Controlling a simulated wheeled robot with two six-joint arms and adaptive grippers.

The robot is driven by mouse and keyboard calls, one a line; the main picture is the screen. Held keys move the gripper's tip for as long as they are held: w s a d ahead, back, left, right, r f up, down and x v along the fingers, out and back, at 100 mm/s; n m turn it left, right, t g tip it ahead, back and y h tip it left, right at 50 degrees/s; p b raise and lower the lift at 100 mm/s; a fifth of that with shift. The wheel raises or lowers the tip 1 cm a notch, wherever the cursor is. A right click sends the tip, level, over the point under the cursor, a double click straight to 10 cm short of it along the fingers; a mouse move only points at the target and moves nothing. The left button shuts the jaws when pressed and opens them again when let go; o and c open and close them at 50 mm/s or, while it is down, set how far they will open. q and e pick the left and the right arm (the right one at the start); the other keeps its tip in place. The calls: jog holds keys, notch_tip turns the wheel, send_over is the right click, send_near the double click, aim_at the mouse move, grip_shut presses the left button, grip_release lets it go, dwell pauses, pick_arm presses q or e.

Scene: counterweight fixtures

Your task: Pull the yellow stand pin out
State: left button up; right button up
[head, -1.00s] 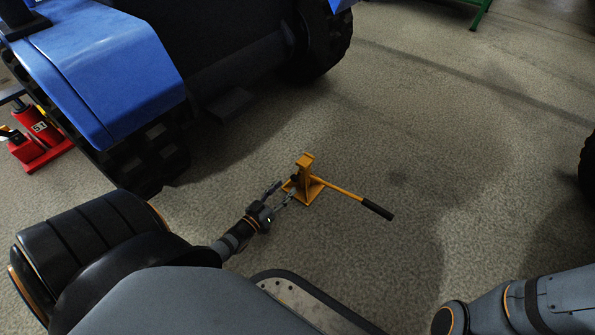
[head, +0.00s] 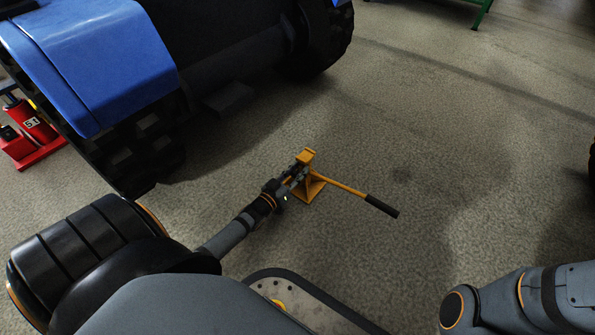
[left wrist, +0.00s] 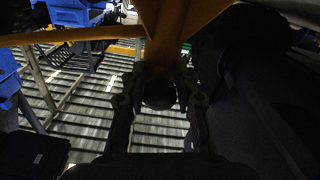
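The yellow stand (head: 309,188) is upright on the floor, with a bar running right to a black grip (head: 381,206). My left gripper (head: 299,171) is at the stand's left side, near its upper part. In the left wrist view, the yellow stand (left wrist: 166,35) fills the top middle. A dark round knob (left wrist: 159,92), which looks like the pin's end, faces the camera. The left gripper's fingers (left wrist: 160,88) are on either side of it, with gaps showing, so the gripper looks open. The pin's shaft is hidden. My right gripper is out of view; only its arm shows.
A red jack (head: 35,130) is at the far left. A green leg (head: 482,14) shows at the top right. The floor right of the stand is clear.

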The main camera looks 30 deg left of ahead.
aim_at(293, 176)
pick_arm(q)
grip_shut()
jog(key=shift+s+r+p, duration=0.15)
jog(key=shift+s+p, duration=0.45)
jog(key=shift+s+r+p, duration=0.15)
jog(key=shift+s+p, duration=0.4)
jog(key=shift+p, duration=0.05)
jog(key=shift+s+f, duration=0.1)
jog(key=shift+s, duration=0.3)
jog(key=shift+s+a+f, duration=0.1)
jog(key=shift+f, duration=0.05)
jog(key=o, duration=0.7)
grip_release()
jog(key=shift+s, duration=0.1)
jog(key=s, duration=1.1)
jog(key=shift+s+a, duration=0.4)
jog(key=shift+a, duration=0.05)
